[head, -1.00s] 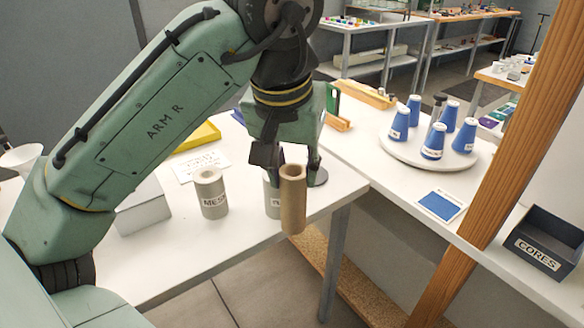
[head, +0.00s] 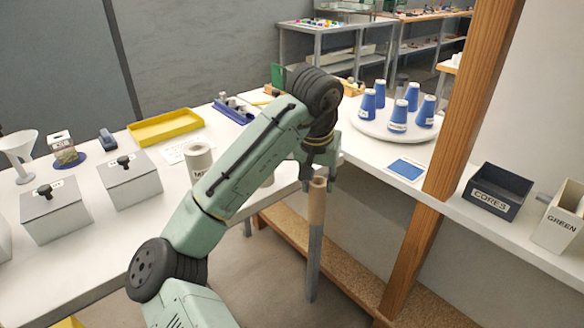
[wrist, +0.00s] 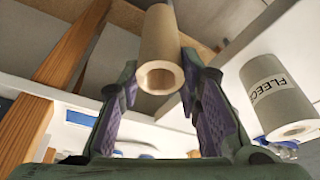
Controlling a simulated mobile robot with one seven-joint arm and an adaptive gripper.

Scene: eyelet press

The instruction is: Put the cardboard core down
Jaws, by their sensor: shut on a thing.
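The cardboard core (head: 317,200) is a brown, hollow tube held upright in my gripper (head: 312,182), off the front edge of the table. In the wrist view the core (wrist: 160,52) shows between the two finger pads of my gripper (wrist: 160,95), with its open end facing the camera. My gripper is shut on it. A dark grey bin labelled CORES (head: 497,192) stands on the right-hand table, well to the right of my gripper.
A bin labelled GREEN (head: 562,222) stands beside the CORES bin. A wooden post (head: 462,110) rises between my arm and those bins. Blue cones stand on a round white turntable (head: 362,125). A grey cylinder labelled FLEECE (wrist: 275,92) is close by my gripper.

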